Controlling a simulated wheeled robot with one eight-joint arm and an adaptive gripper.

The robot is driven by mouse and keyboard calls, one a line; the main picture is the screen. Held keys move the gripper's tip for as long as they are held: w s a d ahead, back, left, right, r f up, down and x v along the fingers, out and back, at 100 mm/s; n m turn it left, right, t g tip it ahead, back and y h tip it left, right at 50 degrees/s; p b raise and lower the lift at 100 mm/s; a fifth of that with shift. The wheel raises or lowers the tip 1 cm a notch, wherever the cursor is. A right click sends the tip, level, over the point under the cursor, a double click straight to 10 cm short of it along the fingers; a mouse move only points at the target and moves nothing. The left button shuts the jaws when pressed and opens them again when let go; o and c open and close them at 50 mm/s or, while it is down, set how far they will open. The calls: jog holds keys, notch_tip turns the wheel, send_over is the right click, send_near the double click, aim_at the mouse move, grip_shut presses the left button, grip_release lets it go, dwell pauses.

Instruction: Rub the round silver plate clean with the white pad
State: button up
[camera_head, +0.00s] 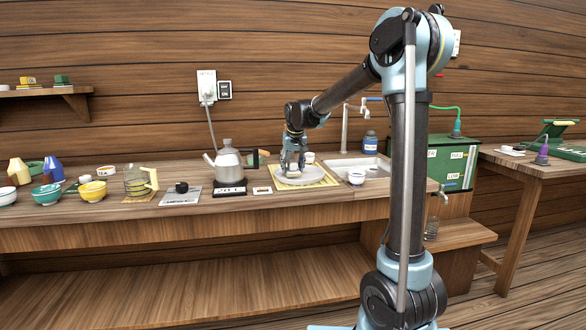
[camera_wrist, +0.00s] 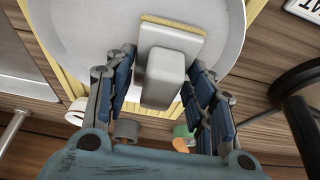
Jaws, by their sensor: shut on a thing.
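The round silver plate (camera_head: 298,181) lies on a yellow slatted mat (camera_head: 329,181) on the counter; it also fills the upper part of the wrist view (camera_wrist: 65,30). My gripper (camera_head: 291,168) is over the plate, pointing down. In the wrist view, my gripper (camera_wrist: 160,70) is shut on the grey-white block handle of the white pad (camera_wrist: 168,72), a finger on each side. The pad's flat base, with a yellowish edge, is against or just above the plate; I cannot tell which. In the head view my gripper hides most of the pad.
A kettle (camera_head: 228,162) stands on a black base left of the plate. A glass jug (camera_head: 138,181) and several bowls stand farther left. The counter's front strip is clear.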

jog(key=shift+f, duration=0.6)
dwell(0.3)
jog(key=shift+d, duration=0.2)
jog(key=shift+w+d+r, duration=0.1)
jog(key=shift+w+d, duration=0.05)
jog(key=shift+d, duration=0.1)
jog(key=shift+a, duration=0.1)
jog(key=shift+s+a, duration=0.25)
jog(key=shift+a, duration=0.55)
jog(key=shift+d, duration=0.15)
jog(key=shift+w+d+f, duration=0.2)
jog(key=shift+d, duration=0.6)
jog(key=shift+c, duration=0.5)
jog(key=shift+a, duration=0.15)
